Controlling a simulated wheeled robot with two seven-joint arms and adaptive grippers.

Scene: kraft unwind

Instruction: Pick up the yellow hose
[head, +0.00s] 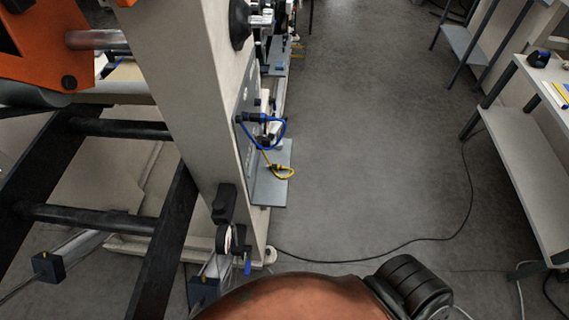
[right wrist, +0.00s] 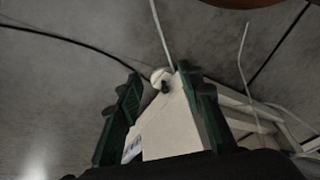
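The yellow hose (head: 279,171) is a short looped line in the head view. It hangs low on the side of the pale machine column, above a small grey ledge (head: 271,190). A blue hose (head: 268,146) loops just above it. My right gripper (right wrist: 160,76) shows only in the right wrist view, with its two dark green fingers apart. A pale flat-sided object (right wrist: 170,125) shows between and beyond the fingers; I see no grip on it. The yellow hose is not seen in the right wrist view. My left gripper is in neither view.
The pale column (head: 203,100) stands left of centre, with a dark frame (head: 175,225) and rollers (head: 85,218) to its left. A black cable (head: 385,249) crosses the floor. A workbench (head: 535,170) stands at right. The grey floor between is mostly clear.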

